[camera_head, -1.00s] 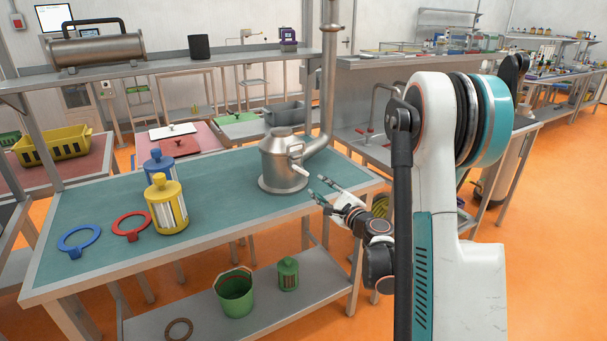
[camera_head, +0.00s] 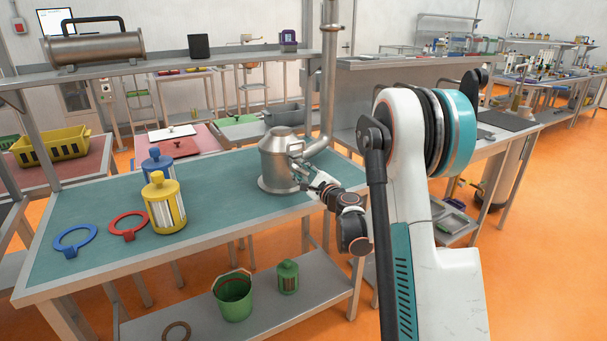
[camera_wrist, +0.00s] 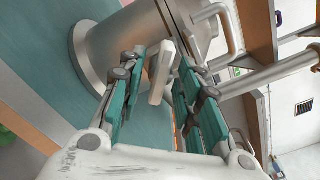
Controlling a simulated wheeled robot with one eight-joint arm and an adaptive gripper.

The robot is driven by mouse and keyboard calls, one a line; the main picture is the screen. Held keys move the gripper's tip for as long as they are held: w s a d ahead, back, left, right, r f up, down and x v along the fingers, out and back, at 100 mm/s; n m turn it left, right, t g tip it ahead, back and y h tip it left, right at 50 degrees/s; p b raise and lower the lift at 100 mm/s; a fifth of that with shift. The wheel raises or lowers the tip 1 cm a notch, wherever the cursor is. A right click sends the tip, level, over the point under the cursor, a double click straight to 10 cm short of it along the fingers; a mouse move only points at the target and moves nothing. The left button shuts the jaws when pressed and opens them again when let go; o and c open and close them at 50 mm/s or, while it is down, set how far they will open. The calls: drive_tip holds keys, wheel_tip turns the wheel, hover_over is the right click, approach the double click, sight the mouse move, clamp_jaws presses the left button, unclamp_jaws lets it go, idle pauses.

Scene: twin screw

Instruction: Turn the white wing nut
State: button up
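The white wing nut (camera_wrist: 161,74) shows in the wrist view as a pale bar in front of the steel vessel. The steel vessel (camera_head: 281,152) stands on the teal tabletop, and it fills the upper middle of the wrist view (camera_wrist: 122,48). My gripper (camera_head: 304,172) is at the vessel's front right side. In the wrist view my gripper (camera_wrist: 163,60) is open, with one teal finger on each side of the nut and visible gaps between. In the head view my gripper hides most or all of the nut.
A curved steel pipe (camera_head: 317,147) rises beside the vessel on the right. A yellow canister (camera_head: 164,205), a blue canister (camera_head: 157,164), a red ring (camera_head: 129,225) and a blue ring (camera_head: 75,239) are left on the table (camera_head: 222,190). The tabletop between the canisters and vessel is clear.

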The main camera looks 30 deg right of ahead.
drive_tip(key=shift+c, duration=0.6)
clamp_jaws()
drive_tip(key=shift+n, duration=0.4)
drive_tip(key=n, duration=0.3)
drive_tip(key=shift+n, duration=0.3)
drive_tip(key=shift+n+b, duration=0.35)
drive_tip(key=shift+n, duration=1.35)
